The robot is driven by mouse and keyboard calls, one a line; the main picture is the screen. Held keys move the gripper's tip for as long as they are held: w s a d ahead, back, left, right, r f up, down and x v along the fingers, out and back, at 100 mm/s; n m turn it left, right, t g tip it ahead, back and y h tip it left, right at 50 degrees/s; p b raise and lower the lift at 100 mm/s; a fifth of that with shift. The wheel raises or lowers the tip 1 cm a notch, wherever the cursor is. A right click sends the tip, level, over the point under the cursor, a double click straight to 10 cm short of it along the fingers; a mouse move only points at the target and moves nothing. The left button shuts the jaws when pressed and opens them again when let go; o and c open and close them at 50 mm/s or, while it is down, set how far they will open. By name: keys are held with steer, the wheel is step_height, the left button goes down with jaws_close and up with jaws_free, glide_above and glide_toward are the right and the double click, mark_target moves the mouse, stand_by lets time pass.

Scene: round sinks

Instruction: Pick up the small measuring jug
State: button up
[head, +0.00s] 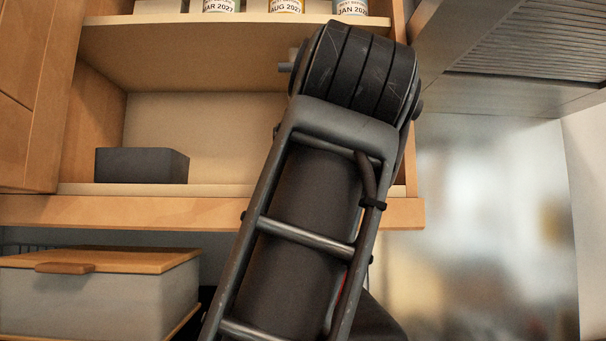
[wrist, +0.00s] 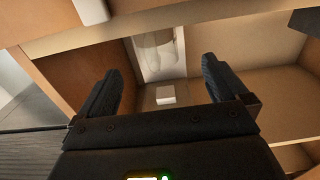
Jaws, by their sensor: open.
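In the wrist view my gripper (wrist: 160,66) is open, with its two dark fingers apart and nothing held between them. Beyond the fingertips, a pale, glassy-looking rounded shape (wrist: 158,50) shows in a light panel between the fingers. It may be the small measuring jug, but it is too blurred to be sure. A small white block-like thing (wrist: 165,95) lies below it in the picture, also between the fingers and apart from them. In the head view my arm covers the middle of the cabinet, and neither the gripper nor a jug shows there.
A dark grey box (head: 142,166) stands on the lower shelf (head: 220,190) at left. Several labelled containers (head: 285,6) stand on the upper shelf (head: 200,22). A grey box with a wooden lid (head: 100,290) is below. A range hood (head: 525,50) is at right. Wooden cabinet walls flank the gripper.

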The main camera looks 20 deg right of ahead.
steer(key=x, duration=0.2)
steer(key=p+x, duration=0.1)
steer(key=x, duration=0.2)
steer(key=p+x, duration=0.1)
steer(key=x, duration=0.1)
steer(key=shift+w+d, duration=0.2)
steer(key=shift+d, duration=0.2)
steer(key=c, duration=1.3)
steer(key=shift+o, duration=0.2)
steer(key=shift+s+r, duration=0.1)
steer(key=shift+r, duration=0.05)
